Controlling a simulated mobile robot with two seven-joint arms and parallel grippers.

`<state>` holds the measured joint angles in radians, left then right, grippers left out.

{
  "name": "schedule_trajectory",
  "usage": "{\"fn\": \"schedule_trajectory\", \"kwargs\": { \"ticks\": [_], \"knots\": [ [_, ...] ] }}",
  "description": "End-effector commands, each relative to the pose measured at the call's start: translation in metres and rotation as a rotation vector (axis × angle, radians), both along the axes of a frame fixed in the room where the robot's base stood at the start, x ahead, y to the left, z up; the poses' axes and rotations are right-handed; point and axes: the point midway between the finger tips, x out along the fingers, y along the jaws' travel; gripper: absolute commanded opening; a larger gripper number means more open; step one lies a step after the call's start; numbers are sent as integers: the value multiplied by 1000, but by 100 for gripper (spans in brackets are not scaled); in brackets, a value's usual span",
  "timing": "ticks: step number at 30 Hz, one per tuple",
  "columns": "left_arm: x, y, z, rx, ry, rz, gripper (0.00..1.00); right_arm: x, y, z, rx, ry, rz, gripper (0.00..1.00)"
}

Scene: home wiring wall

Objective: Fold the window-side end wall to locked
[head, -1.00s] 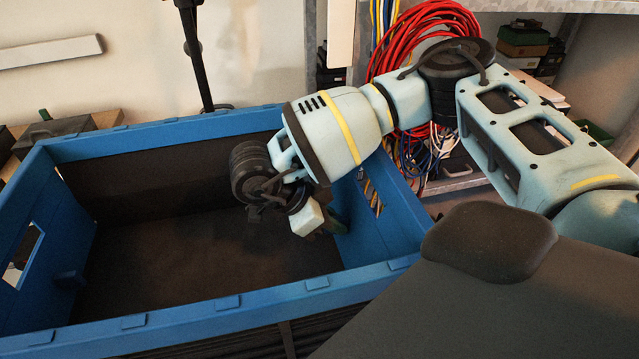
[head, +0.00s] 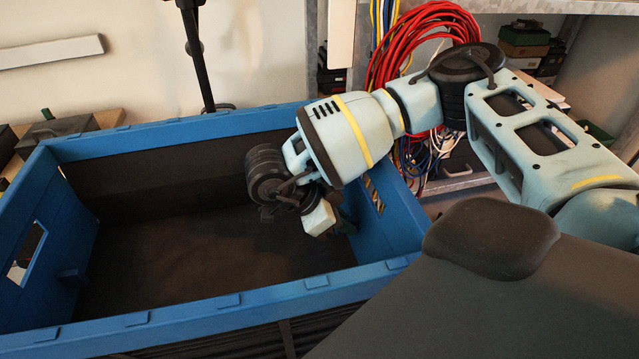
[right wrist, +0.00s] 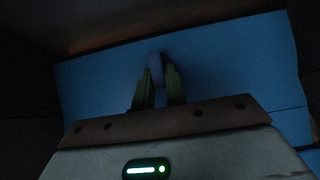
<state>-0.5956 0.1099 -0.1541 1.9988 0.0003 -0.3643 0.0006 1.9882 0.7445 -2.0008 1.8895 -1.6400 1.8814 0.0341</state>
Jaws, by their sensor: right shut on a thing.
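A blue folding crate stands open, with its far rim (head: 180,128) and near rim (head: 230,300) up. Its right end wall (head: 380,238) stands near upright between them and has a slot with striped marking. My right gripper (head: 343,222) reaches inside the crate against this wall. In the right wrist view, my right gripper (right wrist: 157,84) has its green fingers shut on a small blue tab (right wrist: 156,68) on the end wall (right wrist: 225,70). The left end wall (head: 60,235) is also up, with a handle opening. Whether the right wall's edges are latched is hidden. My left gripper is out of view.
The crate's dark floor (head: 200,265) is empty. A dark post (head: 195,60) stands behind it. Red cable coils (head: 425,30) hang on the rack behind my right arm. A dark case (head: 55,132) lies at the back left.

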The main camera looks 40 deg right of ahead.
Motion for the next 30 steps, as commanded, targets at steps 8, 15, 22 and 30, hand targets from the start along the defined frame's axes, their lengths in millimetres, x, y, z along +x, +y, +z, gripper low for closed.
{"fn": "schedule_trajectory", "kwargs": {
  "ticks": [8,15,22,30],
  "knots": [
    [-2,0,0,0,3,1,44,-1,-2,0,-2,0,-3,0],
    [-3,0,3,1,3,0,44,-4,-9,-1,-2,0,-2,0],
    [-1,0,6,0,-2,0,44,-6,-14,-2,-1,-1,-2,17],
    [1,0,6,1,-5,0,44,-6,-14,-3,-1,1,-1,38]
  ]
}}
